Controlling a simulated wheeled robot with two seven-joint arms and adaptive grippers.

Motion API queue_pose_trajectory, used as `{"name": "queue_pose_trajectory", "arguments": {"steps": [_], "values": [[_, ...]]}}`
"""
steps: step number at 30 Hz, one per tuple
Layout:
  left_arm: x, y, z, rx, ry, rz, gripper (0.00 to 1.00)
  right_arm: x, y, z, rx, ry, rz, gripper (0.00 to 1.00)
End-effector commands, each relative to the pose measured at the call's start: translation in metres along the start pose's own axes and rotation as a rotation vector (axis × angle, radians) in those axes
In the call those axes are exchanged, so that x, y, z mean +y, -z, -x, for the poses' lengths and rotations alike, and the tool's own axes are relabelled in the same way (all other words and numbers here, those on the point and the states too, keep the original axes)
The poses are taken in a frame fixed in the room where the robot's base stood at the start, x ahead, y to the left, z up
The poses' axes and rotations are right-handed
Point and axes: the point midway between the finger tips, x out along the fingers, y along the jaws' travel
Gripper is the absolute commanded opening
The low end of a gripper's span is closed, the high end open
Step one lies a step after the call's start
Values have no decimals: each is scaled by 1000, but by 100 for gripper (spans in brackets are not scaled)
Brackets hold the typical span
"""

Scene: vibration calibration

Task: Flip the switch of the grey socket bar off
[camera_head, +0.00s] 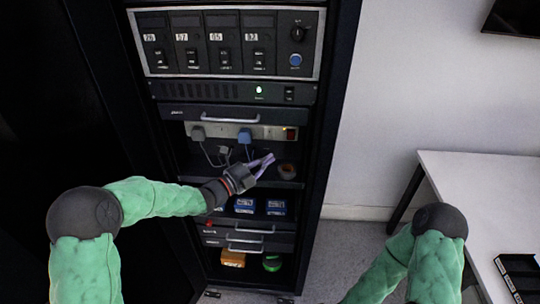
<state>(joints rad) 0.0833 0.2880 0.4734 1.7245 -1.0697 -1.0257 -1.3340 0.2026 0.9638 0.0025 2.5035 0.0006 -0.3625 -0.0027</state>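The grey socket bar (268,132) runs across the rack below a drawer with a handle. Its red switch (290,134) is at the right end, with a small orange light beside it. A grey plug (198,133) and a blue plug (245,136) sit on the bar, with cables hanging below. My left gripper (271,158) is in front of the rack, below and left of the switch and apart from it. Its fingers meet at the tips and nothing shows between them. My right gripper is outside the picture; only my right arm shows at the lower right.
A panel with several modules (224,20) and a unit with a green light (232,92) are above the bar. A round reddish-brown item (287,171) lies on the shelf by my gripper; blue boxes (276,207) are below. A white table (490,185) stands at right.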

Motion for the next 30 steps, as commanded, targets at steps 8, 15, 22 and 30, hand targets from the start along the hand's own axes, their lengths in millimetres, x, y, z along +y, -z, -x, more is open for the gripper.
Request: {"name": "queue_pose_trajectory", "arguments": {"steps": [8,15,22,30], "values": [[2,1,-52,3,0,1,0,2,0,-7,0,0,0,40],[2,-7,-90,-1,0,0,0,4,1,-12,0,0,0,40],[1,-23,-106,1,0,0,0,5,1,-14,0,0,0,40],[1,-28,-110,0,-1,2,0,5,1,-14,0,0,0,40]]}}
